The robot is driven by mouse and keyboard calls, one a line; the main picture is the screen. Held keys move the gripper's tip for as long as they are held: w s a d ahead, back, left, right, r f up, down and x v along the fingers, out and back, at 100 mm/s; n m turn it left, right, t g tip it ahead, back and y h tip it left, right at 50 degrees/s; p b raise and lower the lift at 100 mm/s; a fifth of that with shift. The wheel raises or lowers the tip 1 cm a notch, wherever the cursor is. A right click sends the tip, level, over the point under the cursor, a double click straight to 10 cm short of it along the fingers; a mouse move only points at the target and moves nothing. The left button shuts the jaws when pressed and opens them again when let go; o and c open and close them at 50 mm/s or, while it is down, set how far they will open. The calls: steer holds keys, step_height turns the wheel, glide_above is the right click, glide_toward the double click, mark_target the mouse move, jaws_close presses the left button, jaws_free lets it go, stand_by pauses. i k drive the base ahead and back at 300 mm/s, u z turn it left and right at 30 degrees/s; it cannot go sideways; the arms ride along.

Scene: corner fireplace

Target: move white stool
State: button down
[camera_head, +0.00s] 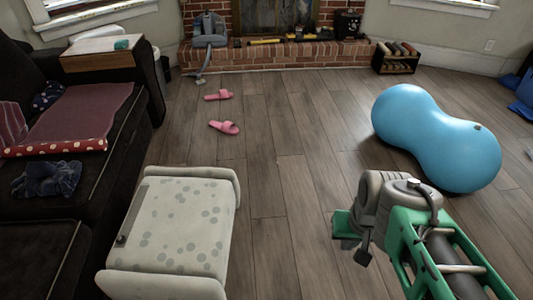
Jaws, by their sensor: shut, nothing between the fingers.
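The white stool (180,225) stands upright on the wood floor at lower left, close to the dark sofa. It has a spotted pale seat and raised rounded ends, with its near end close to the bottom edge of the view. My gripper (347,236) is at lower right, at the end of my green and grey arm. It is shut and empty, well to the right of the stool and apart from it. The stool's legs are mostly hidden below its seat.
Pink slippers (224,127) lie on the floor ahead. The dark sofa (110,150) lines the left side. A brick hearth (275,55) and a small black rack (395,59) stand at the back. The middle floor is clear.

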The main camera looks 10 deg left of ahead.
mark_target(178, 225)
steer(key=z, duration=0.15)
steer(key=i, duration=3.1)
steer(key=u, duration=3.95)
steer(key=i, duration=0.45)
steer(key=u, duration=0.1)
